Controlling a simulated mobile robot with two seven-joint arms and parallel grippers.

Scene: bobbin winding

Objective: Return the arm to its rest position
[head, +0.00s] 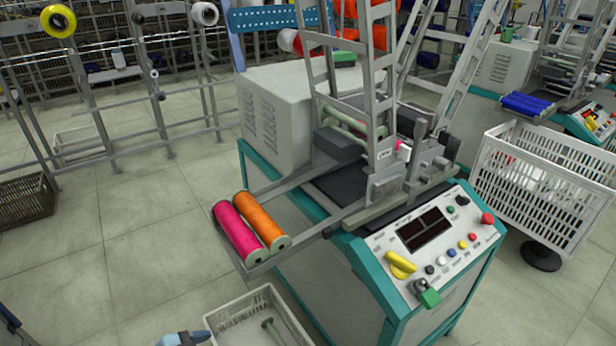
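The winding machine (275,115) stands in the middle, a grey housing on a teal-edged cabinet. Its tall grey ladder-like frame (322,75) leans over the winding heads. A pink bobbin (237,232) and an orange bobbin (262,220) lie side by side on the tray that juts out to the left. The control panel (430,240) at the front has a dark display, a yellow knob (401,265), a green switch (427,293) and a red button (488,218).
A white crate (262,298) with a greenish spindle stands on the floor at the bottom. A larger white basket (545,170) stands at right on a dark round base. Metal racks and a brown basket (25,200) are at left. The tiled floor left of the machine is clear.

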